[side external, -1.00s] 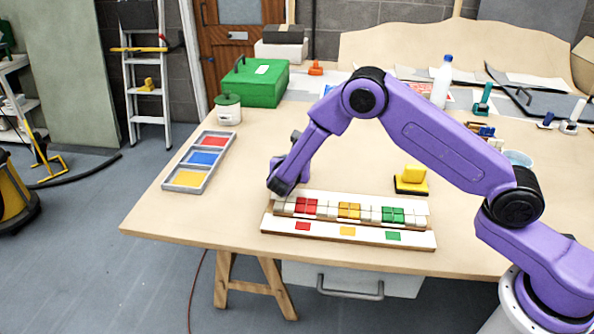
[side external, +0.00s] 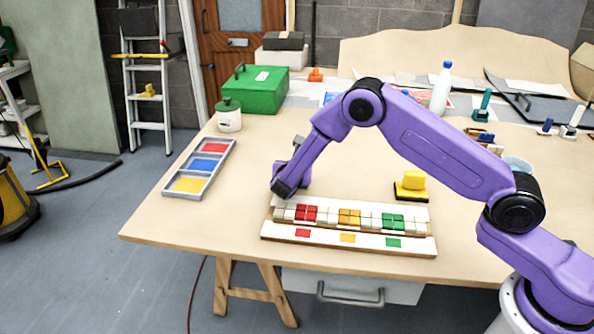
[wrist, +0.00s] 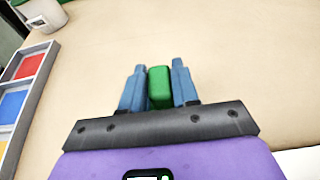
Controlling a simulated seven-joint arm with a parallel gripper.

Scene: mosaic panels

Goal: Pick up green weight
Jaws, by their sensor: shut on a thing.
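In the wrist view, the green weight (wrist: 160,88) is a small green block with rounded edges. It sits between the two blue fingers of my gripper (wrist: 155,85), which is shut on it. Bare tabletop fills the view around the fingers. In the side view, the end of my arm (side external: 287,182) is over the table, just behind the left end of the white panel strip. The green weight cannot be made out there, and the fingertips are not clear.
The panel strip (side external: 340,238) carries red, yellow and green tiles. A grey tray (side external: 176,192) with red, blue and yellow compartments lies at left. A green-lidded jar (side external: 228,119) and green box (side external: 254,88) stand behind. The table's middle is clear.

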